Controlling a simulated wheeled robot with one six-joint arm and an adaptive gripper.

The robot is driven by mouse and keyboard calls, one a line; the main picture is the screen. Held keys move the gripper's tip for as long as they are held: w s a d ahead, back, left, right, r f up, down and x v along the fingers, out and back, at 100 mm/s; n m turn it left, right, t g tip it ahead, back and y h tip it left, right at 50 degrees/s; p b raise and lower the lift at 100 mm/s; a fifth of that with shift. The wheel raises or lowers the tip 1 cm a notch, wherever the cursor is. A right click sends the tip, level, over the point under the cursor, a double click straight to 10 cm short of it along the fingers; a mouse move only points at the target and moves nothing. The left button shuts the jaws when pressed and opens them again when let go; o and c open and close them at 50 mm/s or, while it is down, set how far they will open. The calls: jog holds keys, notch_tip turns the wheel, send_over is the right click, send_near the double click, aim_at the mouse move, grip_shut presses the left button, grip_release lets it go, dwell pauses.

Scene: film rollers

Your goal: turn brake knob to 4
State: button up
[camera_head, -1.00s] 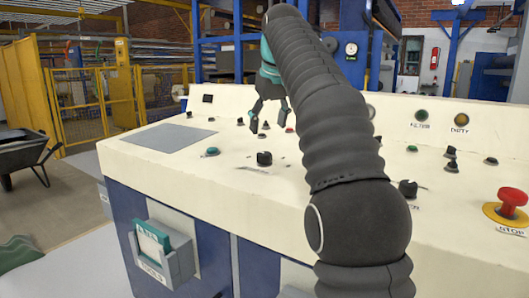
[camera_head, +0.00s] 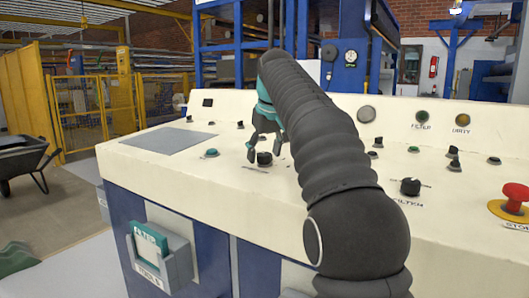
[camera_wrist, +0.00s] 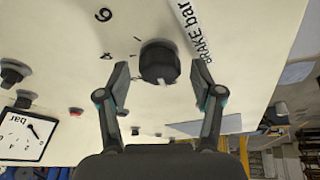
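The brake knob (camera_head: 264,159) is a black round knob on the cream control panel, left of the middle in the head view. In the wrist view the knob (camera_wrist: 159,63) sits near the top middle, with "BRAKE bar" lettering beside it and dial numbers, 6 and 4 among them, to its left. A small pale mark shows on its lower edge. My gripper (camera_head: 265,154) is open over the panel at the knob. In the wrist view its two fingers (camera_wrist: 159,80) stand apart on either side of the knob, with gaps; contact is not visible.
The cream panel (camera_head: 225,175) carries other controls. A filter knob (camera_head: 410,187) and a red stop button (camera_head: 516,196) are to the right. A green button (camera_head: 211,153) is left of the brake knob. A pressure gauge (camera_wrist: 25,132) shows at lower left in the wrist view.

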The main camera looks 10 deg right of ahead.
jog(key=c, duration=1)
jog(key=shift+o, duration=0.2)
jog(key=shift+m, duration=0.3)
jog(key=m+h+p, duration=0.1)
jog(key=m+p, duration=0.1)
jog(key=m, duration=0.1)
jog(key=shift+a+r+p, duration=0.1)
jog(key=shift+r+p, duration=0.05)
jog(key=shift+p, duration=0.2)
jog(key=m+h, duration=0.1)
jog(key=m, duration=0.2)
jog(key=m+h, duration=0.1)
jog(key=m, duration=0.2)
jog(key=shift+w, duration=0.1)
jog(key=m+g, duration=0.1)
jog(key=m, duration=0.1)
jog(key=m+h, duration=0.1)
jog(key=m, duration=0.2)
jog(key=shift+a+m+g, duration=0.1)
jog(key=shift+m+g, duration=0.2)
jog(key=shift+g, duration=0.1)
jog(key=m+g+h, duration=0.1)
jog(key=m, duration=0.3)
jog(key=shift+w+m, duration=0.1)
jog(key=shift+m, duration=0.3)
jog(key=shift+g, duration=0.3)
